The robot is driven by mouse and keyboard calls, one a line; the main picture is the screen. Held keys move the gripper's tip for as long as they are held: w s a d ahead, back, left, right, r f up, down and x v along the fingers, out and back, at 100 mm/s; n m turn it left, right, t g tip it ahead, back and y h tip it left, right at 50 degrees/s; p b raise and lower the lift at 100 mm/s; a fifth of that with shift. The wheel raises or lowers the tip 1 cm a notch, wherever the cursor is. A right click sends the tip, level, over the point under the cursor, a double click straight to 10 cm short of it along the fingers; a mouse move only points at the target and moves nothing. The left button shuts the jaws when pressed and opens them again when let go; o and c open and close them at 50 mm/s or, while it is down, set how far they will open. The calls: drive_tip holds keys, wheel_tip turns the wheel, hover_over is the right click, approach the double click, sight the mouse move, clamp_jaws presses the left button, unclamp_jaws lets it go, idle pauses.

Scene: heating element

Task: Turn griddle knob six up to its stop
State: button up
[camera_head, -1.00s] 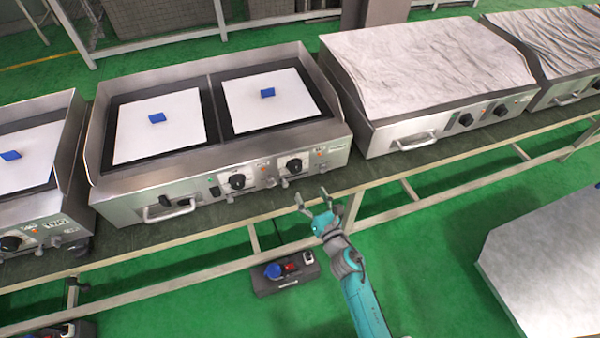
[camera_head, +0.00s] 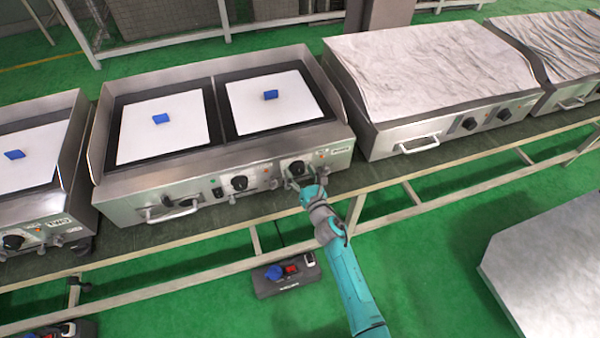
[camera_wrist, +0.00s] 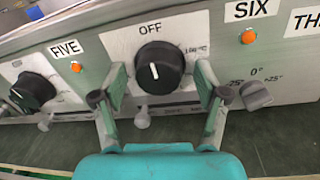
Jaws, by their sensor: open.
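The black griddle knob (camera_head: 297,168) at the right of the double griddle's front panel is taken as knob six, since the SIX label (camera_wrist: 251,9) sits up and right of it in the wrist view. There the round knob (camera_wrist: 159,69) faces me under the word OFF, its white mark pointing nearly straight up. My gripper (camera_head: 300,182) is just in front of it. In the wrist view my gripper (camera_wrist: 160,90) is open, one finger on each side of the knob. Whether the fingers touch it I cannot tell.
Another black knob (camera_wrist: 33,90) with the FIVE label (camera_wrist: 66,49) lies to the left. A small grey knob (camera_wrist: 257,95) is close to the right finger. The double griddle (camera_head: 230,160) stands on a long bench (camera_head: 380,182). A covered griddle (camera_head: 430,80) is to the right.

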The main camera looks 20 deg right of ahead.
drive_tip(key=c, duration=1.2)
drive_tip(key=shift+o, duration=0.2)
drive_tip(key=shift+m, duration=0.3)
